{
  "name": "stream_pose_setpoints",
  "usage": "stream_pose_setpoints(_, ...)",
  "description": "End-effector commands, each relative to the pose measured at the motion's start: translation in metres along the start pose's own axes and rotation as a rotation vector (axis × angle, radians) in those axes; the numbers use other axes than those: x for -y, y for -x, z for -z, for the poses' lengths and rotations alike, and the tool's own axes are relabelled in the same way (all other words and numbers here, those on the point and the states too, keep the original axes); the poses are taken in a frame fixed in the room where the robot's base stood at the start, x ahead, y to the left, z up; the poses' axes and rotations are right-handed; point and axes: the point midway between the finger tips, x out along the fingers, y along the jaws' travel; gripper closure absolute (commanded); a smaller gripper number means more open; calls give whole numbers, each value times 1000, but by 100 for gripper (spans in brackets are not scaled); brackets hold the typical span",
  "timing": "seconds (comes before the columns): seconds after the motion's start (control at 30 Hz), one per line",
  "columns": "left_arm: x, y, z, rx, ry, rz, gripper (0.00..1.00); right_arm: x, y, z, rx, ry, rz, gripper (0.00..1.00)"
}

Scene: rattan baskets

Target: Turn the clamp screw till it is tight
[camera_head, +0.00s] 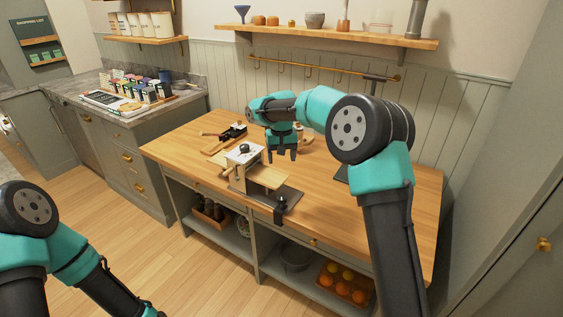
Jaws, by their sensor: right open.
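A black clamp (280,211) sits at the workbench's front edge, on the dark base plate (291,194) of a small wooden fixture (257,175). The clamp's screw is too small to make out clearly. My right gripper (281,154) points down over the bench, behind and above the fixture. Its fingers are apart with nothing seen between them. My left arm is at the lower left, and its gripper is outside the picture.
The wooden workbench (415,205) has free room at the right. Dark tools (232,132) lie at its back left. A dark stand (342,173) is partly hidden by my right arm.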

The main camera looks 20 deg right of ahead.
Motion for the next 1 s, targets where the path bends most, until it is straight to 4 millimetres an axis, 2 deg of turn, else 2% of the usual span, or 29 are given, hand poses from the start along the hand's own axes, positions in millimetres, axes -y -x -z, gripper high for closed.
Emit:
stream_pose_setpoints(0.17,0,0,0,0,0,0,31,0,0,-1,0,92,0,31)
stream_pose_setpoints(0.6,0,0,0,0,0,0,31,0,0,-4,0,700,0,31)
stream_pose_setpoints(0.73,0,0,0,0,0,0,31,0,0,-4,0,775,0,31)
stream_pose_setpoints(1.0,0,0,0,0,0,0,31,0,0,-4,0,783,0,31)
